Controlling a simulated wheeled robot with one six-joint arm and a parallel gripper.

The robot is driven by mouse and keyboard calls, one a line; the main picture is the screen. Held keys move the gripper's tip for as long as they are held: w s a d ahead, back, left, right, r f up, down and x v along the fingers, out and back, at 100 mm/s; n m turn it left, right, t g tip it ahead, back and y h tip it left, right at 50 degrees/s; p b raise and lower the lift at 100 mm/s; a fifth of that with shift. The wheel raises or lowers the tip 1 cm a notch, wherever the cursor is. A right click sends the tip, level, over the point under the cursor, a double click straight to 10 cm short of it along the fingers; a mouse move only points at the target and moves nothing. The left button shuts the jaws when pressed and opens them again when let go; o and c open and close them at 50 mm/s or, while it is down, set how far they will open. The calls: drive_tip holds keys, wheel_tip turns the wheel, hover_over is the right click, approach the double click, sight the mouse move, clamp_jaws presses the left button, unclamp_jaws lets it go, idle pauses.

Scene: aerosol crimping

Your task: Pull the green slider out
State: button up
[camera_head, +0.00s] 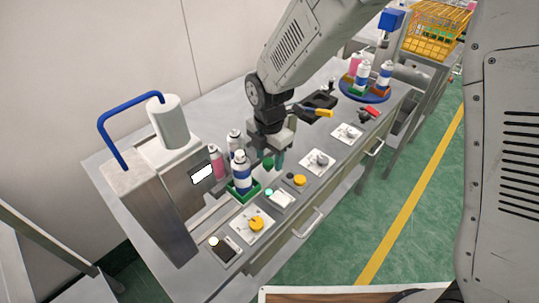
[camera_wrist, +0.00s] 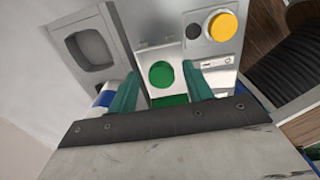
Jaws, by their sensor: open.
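My gripper (camera_wrist: 160,90) is open, with its two teal fingers pointing down at the bench; it also shows in the head view (camera_head: 275,160). A round green piece (camera_wrist: 160,74) on a pale plate, with a green strip (camera_wrist: 170,100) below it, lies ahead of and between the fingers in the wrist view; it looks like the green slider. In the head view a dark green spot (camera_head: 268,164) shows beside the fingers. Whether the fingers touch the slider cannot be told, and its lower end is hidden behind the gripper.
Spray cans (camera_head: 241,172) stand in a green tray (camera_head: 258,187) close to the left of my gripper. A panel with a yellow button (camera_head: 299,180) lies at the bench's front. A steel machine with a blue handle (camera_head: 128,117) stands left. A blue turntable (camera_head: 352,95) holds more cans.

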wheel_tip(320, 180, up, 8)
drive_tip(key=shift+f, duration=0.1)
idle(0.7)
drive_tip(key=shift+s+d+m, duration=0.1)
drive_tip(key=shift+s+m, duration=0.05)
drive_tip(key=shift+m, duration=0.65)
drive_tip(key=s+d+r+m, duration=0.4)
drive_tip(key=s+d+m, duration=0.3)
drive_tip(key=d+m, duration=0.1)
drive_tip(key=s+d+r+m+t, duration=0.1)
drive_tip(key=s+d+r+m, duration=0.4)
drive_tip(key=s+d+m, duration=0.3)
drive_tip(key=s+d+r+m, duration=0.5)
drive_tip(key=s+d+m, duration=0.2)
drive_tip(key=d+m, duration=0.3)
drive_tip(key=shift+s+d+r, duration=0.25)
drive_tip(key=shift+s+d, duration=0.1)
drive_tip(key=shift+d, duration=0.3)
